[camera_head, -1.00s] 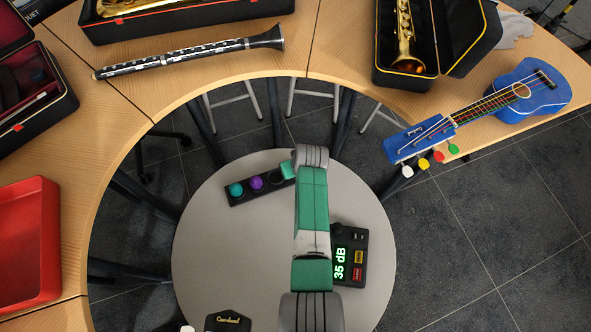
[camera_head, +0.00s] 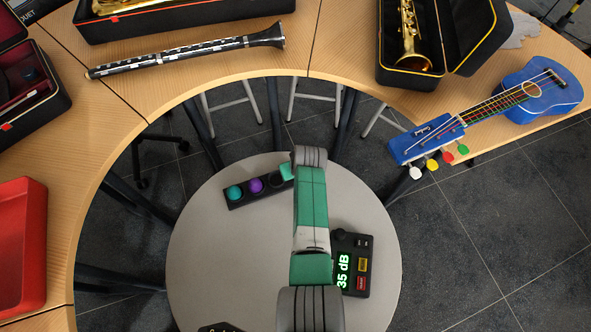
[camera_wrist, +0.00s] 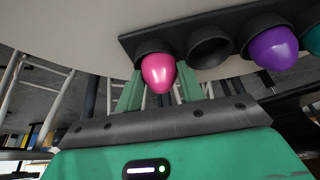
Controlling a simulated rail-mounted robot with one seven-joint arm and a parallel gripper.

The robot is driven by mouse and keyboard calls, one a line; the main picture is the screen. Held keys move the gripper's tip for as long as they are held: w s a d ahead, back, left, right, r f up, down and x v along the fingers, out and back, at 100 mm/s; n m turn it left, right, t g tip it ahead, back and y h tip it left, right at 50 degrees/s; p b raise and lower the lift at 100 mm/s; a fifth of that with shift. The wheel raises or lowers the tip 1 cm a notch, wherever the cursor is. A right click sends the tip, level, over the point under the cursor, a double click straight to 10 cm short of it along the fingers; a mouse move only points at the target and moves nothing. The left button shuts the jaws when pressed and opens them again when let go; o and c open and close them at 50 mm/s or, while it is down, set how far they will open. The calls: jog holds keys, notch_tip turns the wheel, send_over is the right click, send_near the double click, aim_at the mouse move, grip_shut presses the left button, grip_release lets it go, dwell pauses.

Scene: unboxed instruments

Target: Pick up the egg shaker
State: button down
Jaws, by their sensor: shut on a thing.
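A glossy pink egg shaker (camera_wrist: 159,72) sits with one end in an end cup of a black holder (camera_wrist: 190,22) in the wrist view. My gripper (camera_wrist: 160,82) has a green finger on each side of it and is shut on it. In the head view my gripper (camera_head: 288,172) is at the right end of the black holder (camera_head: 238,205) and hides the pink egg. A purple egg shaker (camera_head: 255,186) and a teal egg shaker (camera_head: 235,193) sit in other cups. The cup beside the pink egg is empty.
The holder lies on a round grey table (camera_head: 215,260). A sound meter (camera_head: 362,262) reading 35 dB lies right of my arm. A curved wooden table (camera_head: 210,80) around it bears a clarinet (camera_head: 190,54), a blue ukulele (camera_head: 487,115), instrument cases and a red tray (camera_head: 22,240).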

jog(key=shift+s+f, duration=0.25)
jog(key=shift+f, duration=0.1)
jog(key=r+p, duration=0.1)
jog(key=r, duration=0.1)
jog(key=r+p, duration=0.2)
jog(key=shift+s+d, duration=0.1)
jog(key=shift+s, duration=0.1)
jog(key=s+d+r+p, duration=0.1)
jog(key=s+p, duration=0.8)
jog(key=s, duration=0.6)
jog(key=shift+s+d+r, duration=0.2)
jog(key=shift+s+r, duration=0.05)
